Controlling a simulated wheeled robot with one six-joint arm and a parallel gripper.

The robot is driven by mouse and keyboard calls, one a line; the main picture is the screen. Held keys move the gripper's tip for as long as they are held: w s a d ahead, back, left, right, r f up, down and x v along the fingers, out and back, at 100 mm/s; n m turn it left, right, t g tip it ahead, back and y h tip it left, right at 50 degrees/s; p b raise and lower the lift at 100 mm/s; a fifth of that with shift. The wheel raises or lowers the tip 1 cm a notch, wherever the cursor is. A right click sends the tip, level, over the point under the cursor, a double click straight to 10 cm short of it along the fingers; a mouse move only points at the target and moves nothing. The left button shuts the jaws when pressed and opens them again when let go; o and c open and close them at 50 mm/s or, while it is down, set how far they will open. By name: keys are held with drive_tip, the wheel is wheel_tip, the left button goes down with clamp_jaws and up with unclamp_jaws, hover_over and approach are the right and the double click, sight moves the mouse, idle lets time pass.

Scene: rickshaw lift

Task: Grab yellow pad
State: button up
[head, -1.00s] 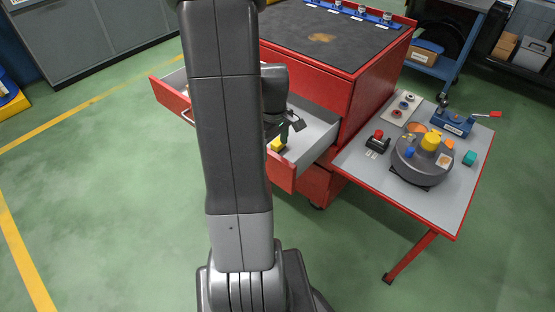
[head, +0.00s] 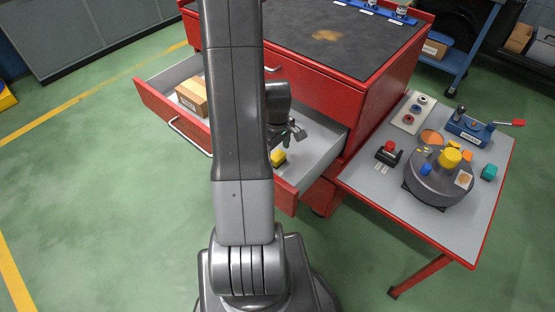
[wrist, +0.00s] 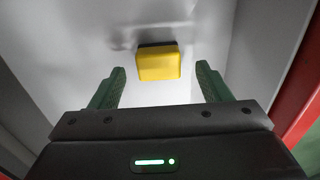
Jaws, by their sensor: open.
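The yellow pad (wrist: 158,66) is a small yellow block with a dark far edge. It lies on the light floor of the open red drawer (head: 322,160). In the head view the pad (head: 278,157) is near the drawer's right front part. My gripper (wrist: 160,82) is open and empty, its green fingers apart. In the wrist view the pad appears beyond the fingertips, between their lines and close to centred. The gripper (head: 286,141) is inside the drawer area in the head view, and my arm hides part of the drawer.
A cardboard box (head: 192,95) sits in the drawer's left part. The red cabinet (head: 370,110) stands behind. At right, a side table (head: 385,205) holds a grey round device (head: 437,185), a blue vise (head: 470,127) and small parts. Green floor in front is clear.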

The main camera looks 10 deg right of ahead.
sight(277, 155)
wheel_tip(277, 155, down, 3)
drive_tip(key=shift+d+f, duration=0.1)
drive_tip(key=shift+f, duration=0.05)
drive_tip(key=c, duration=1.1)
drive_tip(key=shift+o, duration=0.2)
